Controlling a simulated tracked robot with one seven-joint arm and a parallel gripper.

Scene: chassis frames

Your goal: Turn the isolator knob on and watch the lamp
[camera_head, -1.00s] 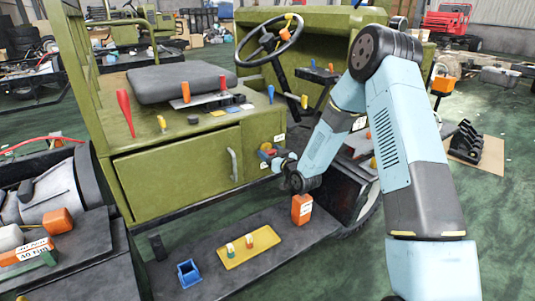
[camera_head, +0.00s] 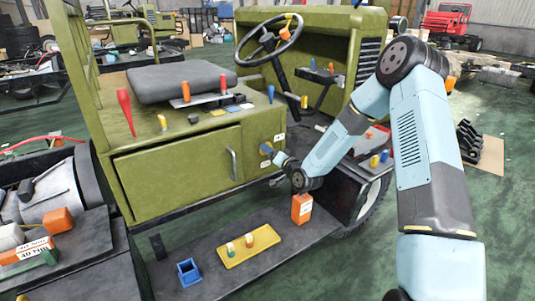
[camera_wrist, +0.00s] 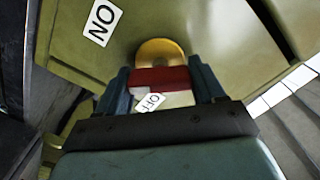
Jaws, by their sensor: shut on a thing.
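The isolator knob has a red bar-shaped grip (camera_wrist: 160,79) in front of a round yellow base (camera_wrist: 160,50) on the olive cabinet panel. My gripper (camera_wrist: 161,84) has its two dark fingers shut on the sides of the red grip. In the head view my gripper (camera_head: 269,151) reaches the panel's right end and hides the knob. A white ON label (camera_wrist: 103,22) lies left of the yellow base in the wrist view. A white OFF label (camera_wrist: 150,103) shows between the fingers, partly covered. I cannot pick out a lamp for certain in either view.
The olive cabinet has a door handle (camera_head: 232,164) left of my gripper. Below, an orange box (camera_head: 302,208), a yellow tray (camera_head: 228,264) and a blue open box (camera_head: 189,272) stand on the dark step. A steering wheel (camera_head: 299,38) and levers are above.

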